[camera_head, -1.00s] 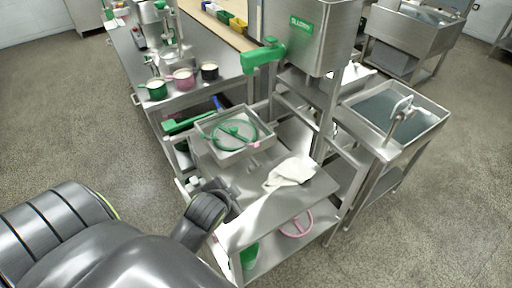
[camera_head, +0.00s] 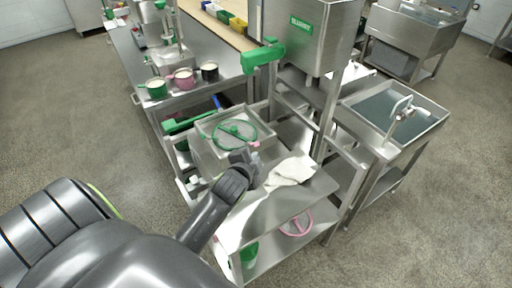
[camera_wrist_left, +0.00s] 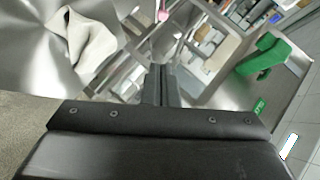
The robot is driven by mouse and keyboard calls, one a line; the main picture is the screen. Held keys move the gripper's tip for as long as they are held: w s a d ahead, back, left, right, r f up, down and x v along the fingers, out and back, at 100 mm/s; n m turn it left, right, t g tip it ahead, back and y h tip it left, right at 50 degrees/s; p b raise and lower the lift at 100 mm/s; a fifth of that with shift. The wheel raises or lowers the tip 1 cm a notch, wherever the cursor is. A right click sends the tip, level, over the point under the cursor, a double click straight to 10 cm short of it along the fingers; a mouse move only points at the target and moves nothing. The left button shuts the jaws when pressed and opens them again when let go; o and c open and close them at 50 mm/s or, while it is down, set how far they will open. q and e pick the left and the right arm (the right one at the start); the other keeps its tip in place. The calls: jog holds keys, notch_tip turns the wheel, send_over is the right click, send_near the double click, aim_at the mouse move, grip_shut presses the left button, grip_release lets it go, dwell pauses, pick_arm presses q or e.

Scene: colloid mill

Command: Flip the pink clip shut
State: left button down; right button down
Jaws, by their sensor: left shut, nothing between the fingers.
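The pink clip (camera_head: 255,145) is a small spot at the right front corner of the shallow steel tray (camera_head: 204,141), by the green ring (camera_head: 235,132). In the left wrist view a pink piece (camera_wrist_left: 162,15), likely the clip, shows at the top edge, beyond the fingertips. My left gripper (camera_head: 254,160) is just in front of the clip and partly hidden by its own wrist. Its two fingers (camera_wrist_left: 161,72) are together and empty in the left wrist view. I cannot tell whether the clip is open or touched. My right gripper is not in view.
A crumpled white cloth (camera_head: 291,171) lies on the steel bench right of my left gripper. A steel hopper with a green spout (camera_head: 262,55) stands behind the tray. A pink ring (camera_head: 297,223) lies on the lower shelf. A sink (camera_head: 393,108) is at right.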

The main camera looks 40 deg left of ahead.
aim_at(252, 144)
pick_arm(q)
jog(key=s+a+f+p+x, duration=0.1)
jog(key=a+x, duration=0.1)
jog(key=x, duration=0.9)
jog(key=shift+w+a+p, duration=0.2)
jog(key=shift+p, duration=0.2)
jog(key=shift+f, duration=0.2)
jog(key=a+f+b, duration=0.1)
jog(key=a, duration=0.1)
jog(key=w+a+f+b, duration=0.1)
jog(key=f, duration=0.1)
jog(key=shift+w+a, duration=0.2)
jog(key=shift+a, duration=0.2)
jog(key=shift+d+r, duration=0.1)
